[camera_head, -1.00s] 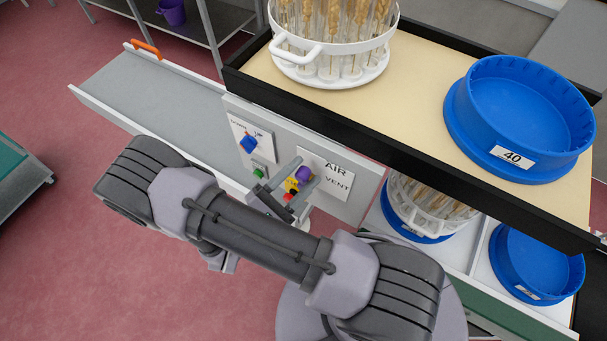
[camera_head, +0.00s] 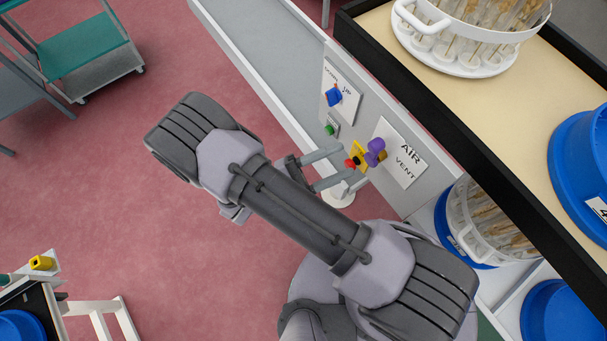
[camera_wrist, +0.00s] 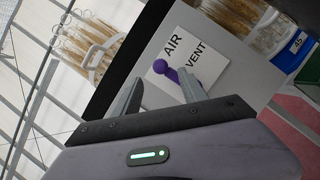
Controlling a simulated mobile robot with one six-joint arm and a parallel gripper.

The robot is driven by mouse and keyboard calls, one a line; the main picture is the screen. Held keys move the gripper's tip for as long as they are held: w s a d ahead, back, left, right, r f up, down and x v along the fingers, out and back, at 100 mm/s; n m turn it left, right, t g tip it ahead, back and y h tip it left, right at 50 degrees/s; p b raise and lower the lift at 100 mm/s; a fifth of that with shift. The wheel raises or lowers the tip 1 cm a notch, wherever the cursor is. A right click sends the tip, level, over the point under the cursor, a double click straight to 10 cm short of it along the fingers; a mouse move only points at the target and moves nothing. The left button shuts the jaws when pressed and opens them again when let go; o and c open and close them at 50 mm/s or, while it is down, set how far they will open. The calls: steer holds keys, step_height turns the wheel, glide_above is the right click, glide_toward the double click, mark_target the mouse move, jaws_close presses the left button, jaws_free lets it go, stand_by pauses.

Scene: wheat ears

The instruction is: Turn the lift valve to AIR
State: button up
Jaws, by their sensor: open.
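The lift valve has a purple handle (camera_head: 375,151) on a white AIR/VENT plate (camera_head: 402,157) on the grey panel. In the wrist view the purple handle (camera_wrist: 163,69) has its ball end near the AIR word and slants toward the right finger, which hides part of it. My gripper (camera_head: 348,162) is open and empty, its two grey fingers pointing at the valve. In the wrist view the fingers of my gripper (camera_wrist: 160,80) stand either side of the handle's ball end. I cannot tell whether either finger touches it.
A blue switch (camera_head: 333,96) and a green button (camera_head: 330,130) sit left of the valve, with red and yellow parts beside it. Above is a bench with a black edge (camera_head: 440,115) and a white tube rack (camera_head: 470,60).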

steer(key=v, duration=0.8)
steer(key=shift+a+b, duration=0.2)
steer(key=shift+b, duration=0.2)
steer(key=shift+f, duration=0.1)
